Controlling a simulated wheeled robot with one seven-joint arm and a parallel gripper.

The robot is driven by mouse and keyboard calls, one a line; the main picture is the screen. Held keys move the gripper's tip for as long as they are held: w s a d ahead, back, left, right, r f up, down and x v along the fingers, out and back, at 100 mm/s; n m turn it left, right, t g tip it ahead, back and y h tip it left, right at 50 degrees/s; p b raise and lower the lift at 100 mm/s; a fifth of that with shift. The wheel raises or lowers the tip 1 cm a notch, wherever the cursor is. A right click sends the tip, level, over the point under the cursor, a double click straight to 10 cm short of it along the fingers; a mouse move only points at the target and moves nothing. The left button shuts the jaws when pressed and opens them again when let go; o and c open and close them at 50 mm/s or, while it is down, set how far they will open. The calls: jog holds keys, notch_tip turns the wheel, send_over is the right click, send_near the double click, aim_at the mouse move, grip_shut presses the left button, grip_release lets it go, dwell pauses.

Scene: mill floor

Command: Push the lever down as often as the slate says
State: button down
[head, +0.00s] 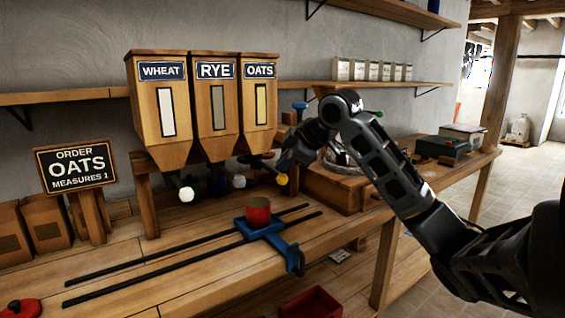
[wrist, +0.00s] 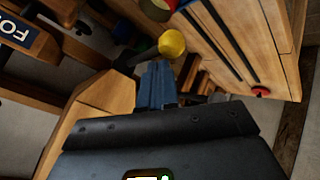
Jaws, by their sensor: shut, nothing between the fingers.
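The slate (head: 76,166) reads "ORDER OATS MEASURES 1". The wooden hopper marked OATS (head: 259,110) is the right one of three. A yellow lever knob (head: 282,179) shows below and right of it; in the wrist view the yellow knob (wrist: 172,43) sits on a dark rod. My gripper (head: 286,163) is beside the oats hopper's foot, close to the yellow knob. Its fingers (wrist: 158,84) are together and empty; I cannot tell whether they touch the knob. A red cup (head: 258,213) stands on a blue carriage (head: 262,229) below the hoppers.
The WHEAT hopper (head: 160,110) and RYE hopper (head: 214,110) stand left, with white knobs (head: 186,194) below. Two dark rails (head: 150,262) run along the bench. Paper sacks (head: 46,226) stand at left. A wooden box (head: 335,190) is right of my gripper. A red crate (head: 311,303) lies below.

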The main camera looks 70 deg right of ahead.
jog(key=shift+r+p, duration=1.1)
jog(key=shift+r, duration=0.6)
jog(key=shift+r, duration=0.1)
notch_tip(320, 180, up, 5)
jog(key=p, duration=0.3)
jog(key=shift+p, duration=0.3)
